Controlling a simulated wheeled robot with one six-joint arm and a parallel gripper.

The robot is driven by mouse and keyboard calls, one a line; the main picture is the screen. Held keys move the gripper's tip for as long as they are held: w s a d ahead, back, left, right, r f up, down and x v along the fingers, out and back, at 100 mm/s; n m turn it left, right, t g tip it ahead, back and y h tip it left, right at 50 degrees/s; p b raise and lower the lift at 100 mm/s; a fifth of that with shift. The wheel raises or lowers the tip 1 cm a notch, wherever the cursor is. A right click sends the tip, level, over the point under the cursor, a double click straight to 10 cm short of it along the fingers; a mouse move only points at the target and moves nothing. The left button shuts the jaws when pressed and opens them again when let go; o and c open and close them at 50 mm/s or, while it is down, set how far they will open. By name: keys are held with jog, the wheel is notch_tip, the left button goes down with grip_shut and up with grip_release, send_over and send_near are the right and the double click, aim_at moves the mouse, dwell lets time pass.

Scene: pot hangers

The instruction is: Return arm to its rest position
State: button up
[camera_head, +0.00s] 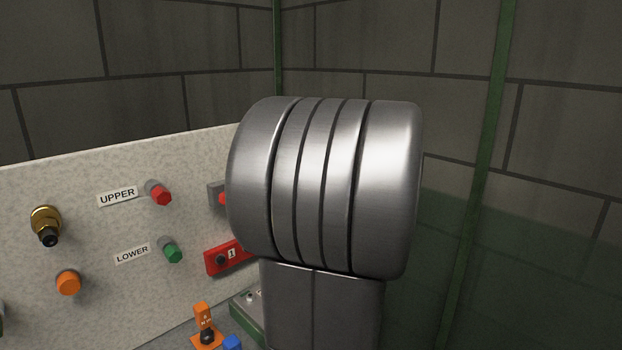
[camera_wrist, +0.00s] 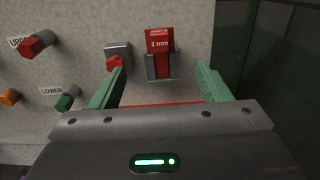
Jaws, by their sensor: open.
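My gripper (camera_wrist: 160,92) shows in the wrist view with its two green fingers spread apart and nothing between them. It faces the speckled panel (camera_wrist: 85,15). Beyond the fingertips is a red block marked "2 mm" (camera_wrist: 160,42) in a grey holder (camera_wrist: 161,68) on the panel. In the head view a large grey metal link of my arm fills the middle and hides the right part of the panel. My gripper is not visible in that view.
The panel carries a red knob (camera_head: 160,194) by the "UPPER" label, a green knob (camera_head: 172,251) by "LOWER", an orange knob (camera_head: 68,283) and a brass fitting (camera_head: 45,224). A red box marked 1 (camera_head: 228,257) sits beside my arm. Green-framed walls (camera_head: 480,170) stand at right.

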jog(key=p+x, duration=0.1)
jog(key=x, duration=0.9)
jog(key=shift+w+a+p, duration=0.25)
jog(key=shift+a+p, duration=0.05)
jog(key=shift+p, duration=0.05)
jog(key=shift+w+a+r, duration=0.15)
jog(key=shift+r, duration=0.2)
